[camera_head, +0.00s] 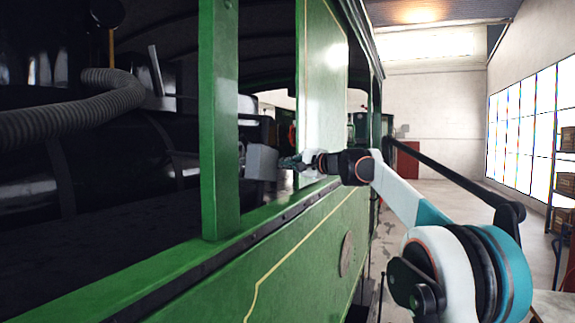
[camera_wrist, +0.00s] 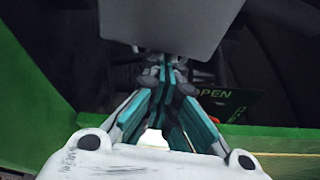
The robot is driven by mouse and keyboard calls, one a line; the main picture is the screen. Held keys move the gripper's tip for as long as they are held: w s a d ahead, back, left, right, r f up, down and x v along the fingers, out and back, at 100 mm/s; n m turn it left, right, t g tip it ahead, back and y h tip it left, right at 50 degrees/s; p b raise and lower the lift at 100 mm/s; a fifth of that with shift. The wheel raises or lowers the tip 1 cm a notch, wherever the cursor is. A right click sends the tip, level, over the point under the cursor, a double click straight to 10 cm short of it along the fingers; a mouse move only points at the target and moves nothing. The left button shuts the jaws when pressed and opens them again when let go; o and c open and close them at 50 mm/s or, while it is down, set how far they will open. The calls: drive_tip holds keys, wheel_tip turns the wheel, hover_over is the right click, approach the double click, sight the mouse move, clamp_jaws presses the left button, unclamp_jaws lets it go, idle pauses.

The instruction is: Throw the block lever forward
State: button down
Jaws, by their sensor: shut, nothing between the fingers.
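My gripper (camera_head: 288,162) reaches through the side opening of the green steam tram. In the wrist view my gripper (camera_wrist: 165,68) has its teal fingers together with nothing between them. A grey block (camera_head: 262,162) is just left of the fingertips in the head view. In the wrist view the grey block (camera_wrist: 160,22) fills the top middle, right beyond the fingertips; I cannot tell whether they touch. Whether it is the block lever's end I cannot tell; any shaft or pivot is hidden.
The green tram side wall (camera_head: 300,240) runs below my arm, with a green post (camera_head: 219,120) at left. A dark plate marked "OPEN" (camera_wrist: 215,95) is right of the fingers. A ribbed hose (camera_head: 70,112) lies at left. The floor at right is mostly clear.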

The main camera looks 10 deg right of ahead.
sight(269, 153)
drive_tip(key=s+a+r+n, duration=0.1)
drive_tip(key=s+n, duration=0.1)
drive_tip(key=s+a+r+n+t+y+b, duration=0.1)
drive_tip(key=s+a+r+n+b, duration=0.1)
drive_tip(key=s+a+n, duration=0.1)
drive_tip(key=shift+s+a+r+n+t, duration=0.1)
drive_tip(key=shift+s+r+n+t, duration=0.15)
drive_tip(key=shift+s+n+t, duration=0.1)
drive_tip(key=shift+s+a+r+b, duration=0.2)
drive_tip(key=shift+s+a+b, duration=0.1)
drive_tip(key=shift+s+a, duration=0.25)
drive_tip(key=shift+d, duration=0.1)
drive_tip(key=shift+s+f, duration=0.1)
drive_tip(key=shift+s, duration=0.05)
idle(0.6)
